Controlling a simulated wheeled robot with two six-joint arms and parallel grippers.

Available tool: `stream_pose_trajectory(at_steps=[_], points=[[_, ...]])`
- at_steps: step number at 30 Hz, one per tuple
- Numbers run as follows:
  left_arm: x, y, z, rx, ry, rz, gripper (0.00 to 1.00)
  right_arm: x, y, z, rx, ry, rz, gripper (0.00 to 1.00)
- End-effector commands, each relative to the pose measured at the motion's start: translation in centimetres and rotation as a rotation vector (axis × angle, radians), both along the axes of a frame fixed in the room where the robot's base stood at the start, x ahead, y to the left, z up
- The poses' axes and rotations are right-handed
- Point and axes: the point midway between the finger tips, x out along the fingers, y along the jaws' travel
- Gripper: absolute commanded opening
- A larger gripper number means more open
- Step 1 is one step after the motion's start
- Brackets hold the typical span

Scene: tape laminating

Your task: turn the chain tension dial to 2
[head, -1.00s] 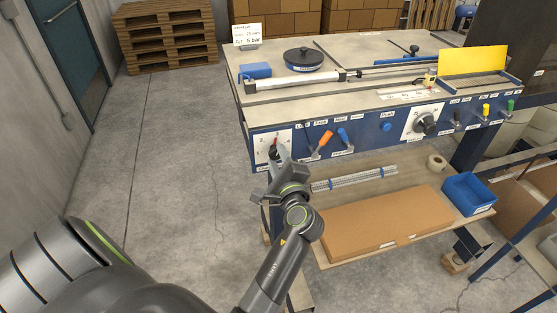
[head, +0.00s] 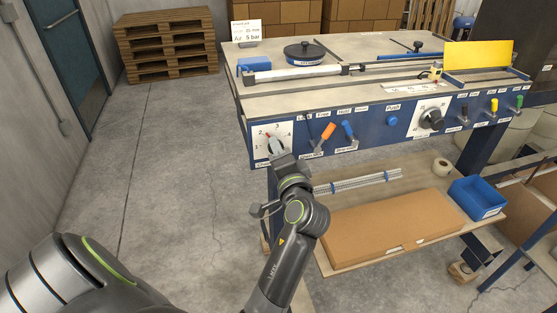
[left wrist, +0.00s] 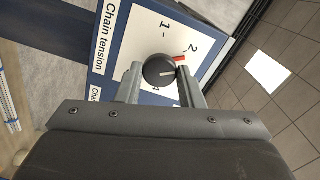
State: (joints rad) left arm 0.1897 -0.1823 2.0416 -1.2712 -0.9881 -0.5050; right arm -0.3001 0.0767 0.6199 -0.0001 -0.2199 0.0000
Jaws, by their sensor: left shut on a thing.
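The chain tension dial (head: 273,143) is a dark round knob with a red pointer on a white number plate (head: 286,130), at the left end of the blue machine front. My left gripper (head: 277,154) is at the dial, shut on it. In the left wrist view the knob (left wrist: 158,70) sits between the two grey fingers, and its red pointer (left wrist: 181,59) lies close to the 2 mark, seemingly slightly to its 3 side. The 1 and 2 show there; the fingers hide part of the plate. My right gripper is not in view.
Orange (head: 328,131) and blue (head: 348,130) levers stand right of the dial. Below, a shelf bears a flat cardboard box (head: 390,225), a blue bin (head: 477,197) and a tape roll (head: 441,165).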

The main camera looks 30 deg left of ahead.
Motion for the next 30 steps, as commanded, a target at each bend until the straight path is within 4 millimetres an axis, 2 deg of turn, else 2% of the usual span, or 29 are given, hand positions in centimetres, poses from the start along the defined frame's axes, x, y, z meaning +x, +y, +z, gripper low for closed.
stream_pose_trajectory(at_steps=[1, 9, 29, 30], points=[[0.1, 0.0, -0.3, -0.021, -0.027, -0.002, 0.11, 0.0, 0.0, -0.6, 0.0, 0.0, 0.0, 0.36], [0.0, 0.0, -0.1, -0.109, -0.129, -0.001, 0.11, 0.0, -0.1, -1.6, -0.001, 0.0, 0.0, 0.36], [0.0, 0.0, 0.0, -0.146, -0.171, -0.001, 0.11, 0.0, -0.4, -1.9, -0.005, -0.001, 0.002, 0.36], [0.0, 0.0, 0.0, -0.146, -0.171, -0.001, 0.37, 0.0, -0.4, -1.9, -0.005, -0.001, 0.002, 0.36]])
